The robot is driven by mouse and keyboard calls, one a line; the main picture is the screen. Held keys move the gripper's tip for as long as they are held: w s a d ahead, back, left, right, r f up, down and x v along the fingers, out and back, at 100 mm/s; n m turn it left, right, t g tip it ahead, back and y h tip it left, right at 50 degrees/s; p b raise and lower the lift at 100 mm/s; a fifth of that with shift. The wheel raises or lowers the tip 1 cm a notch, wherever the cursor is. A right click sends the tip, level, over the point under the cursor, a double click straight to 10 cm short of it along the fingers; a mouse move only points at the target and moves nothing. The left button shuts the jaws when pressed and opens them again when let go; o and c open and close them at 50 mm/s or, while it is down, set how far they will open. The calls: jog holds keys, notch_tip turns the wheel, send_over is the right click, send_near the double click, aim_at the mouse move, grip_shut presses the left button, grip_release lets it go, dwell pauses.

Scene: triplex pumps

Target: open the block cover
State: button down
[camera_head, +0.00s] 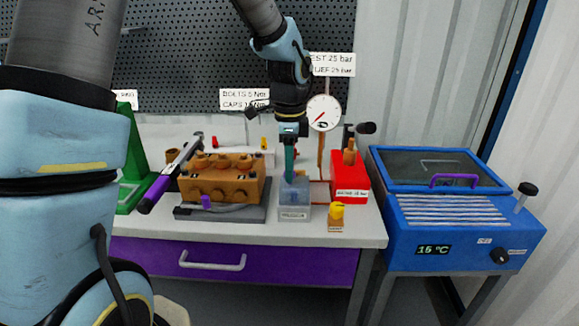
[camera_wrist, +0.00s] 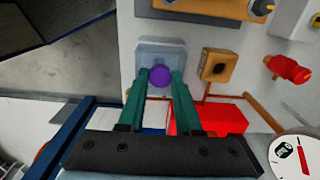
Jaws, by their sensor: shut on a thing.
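A small grey, partly see-through block (camera_head: 294,207) with a pale lid-like top, which I take as the block cover, stands on the bench right of the brown pump. In the wrist view the block cover (camera_wrist: 147,48) shows with a round purple knob (camera_wrist: 160,77) at its near side. My gripper (camera_head: 289,178) points down over the block. In the wrist view its green fingers (camera_wrist: 160,75) sit on either side of the purple knob, shut on it. The fingers partly hide the top in the head view, and I cannot tell whether the cover is lifted.
The brown pump block (camera_head: 222,182) on its dark plate and a purple-handled wrench (camera_head: 170,172) are to the left. A red box (camera_head: 350,182), a yellow-topped piece (camera_head: 336,216) and a gauge (camera_head: 323,113) stand close on the right. A blue bath (camera_head: 450,215) is farther right.

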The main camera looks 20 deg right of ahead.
aim_at(306, 183)
jog(key=shift+d, duration=0.1)
dwell(0.5)
jog(key=shift+s+d+r+t+y+p, duration=0.3)
jog(key=shift+d+y, duration=0.15)
jog(key=shift+y, duration=0.1)
jog(key=shift+s+d+r+t+y+p, duration=0.2)
jog(key=shift+d+r+y+p, duration=0.1)
jog(key=shift+d+y, duration=0.2)
jog(key=shift+s+d+r+t+y+p, duration=0.15)
jog(key=shift+s+d+t+y+p, duration=0.15)
jog(key=shift+d+t+y+p, duration=0.55)
jog(key=shift+a+g+b, duration=0.15)
jog(key=shift+g+b, duration=0.2)
jog(key=c, duration=0.6)
grip_release()
jog(key=shift+r, duration=0.1)
jog(key=b+v, duration=0.2)
jog(key=v, duration=0.8)
jog(key=shift+d+r, duration=0.25)
jog(key=shift+d, duration=0.05)
